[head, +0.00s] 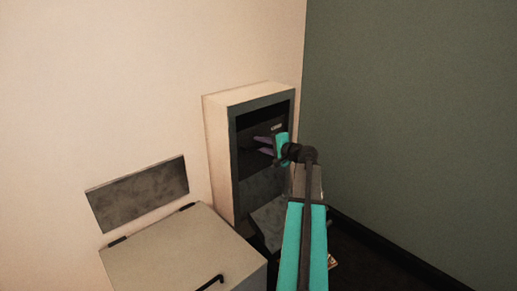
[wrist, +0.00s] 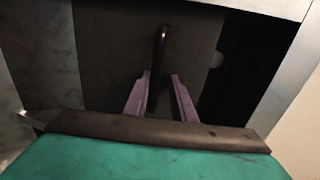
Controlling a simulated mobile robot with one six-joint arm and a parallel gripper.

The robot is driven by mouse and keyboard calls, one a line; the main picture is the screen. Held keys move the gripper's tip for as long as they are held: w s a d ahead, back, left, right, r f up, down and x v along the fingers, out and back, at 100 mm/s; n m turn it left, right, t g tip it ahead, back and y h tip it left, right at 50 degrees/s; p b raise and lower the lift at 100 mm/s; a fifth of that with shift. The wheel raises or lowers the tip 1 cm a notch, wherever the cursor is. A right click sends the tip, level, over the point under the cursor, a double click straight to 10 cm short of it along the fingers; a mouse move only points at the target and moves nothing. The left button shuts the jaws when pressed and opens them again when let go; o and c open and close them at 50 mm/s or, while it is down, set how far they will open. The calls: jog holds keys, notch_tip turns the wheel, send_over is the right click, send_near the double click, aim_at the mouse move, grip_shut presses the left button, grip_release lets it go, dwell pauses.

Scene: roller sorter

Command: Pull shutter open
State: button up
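The shutter (wrist: 110,50) is a dark grey panel set in the pale cabinet's opening; it also shows dimly in the head view. A thin dark bar handle (wrist: 162,45) stands out from the shutter in the wrist view. My gripper (wrist: 161,75) has its two purple fingers apart, with the handle running between them. The left finger looks very close to the handle; I cannot tell if it touches. In the head view my gripper (head: 258,145) reaches into the opening from the right. The teal gripper body and arm hide part of the opening's right side.
The pale cabinet (head: 218,150) stands against the wall, near the green wall (head: 410,120). A black gap (wrist: 235,65) lies beside the shutter. At lower left are a box with a lid (head: 180,250) and a grey wall panel (head: 138,195). A grey slab (head: 268,222) lies below the opening.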

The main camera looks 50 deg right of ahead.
jog(key=shift+o, duration=0.6)
jog(key=shift+f, duration=0.1)
jog(key=shift+s, duration=0.15)
jog(key=shift+s+a, duration=0.1)
jog(key=shift+s, duration=0.45)
jog(key=v, duration=1.2)
jog(key=shift+s+r+b, duration=0.2)
jog(key=shift+b, duration=0.2)
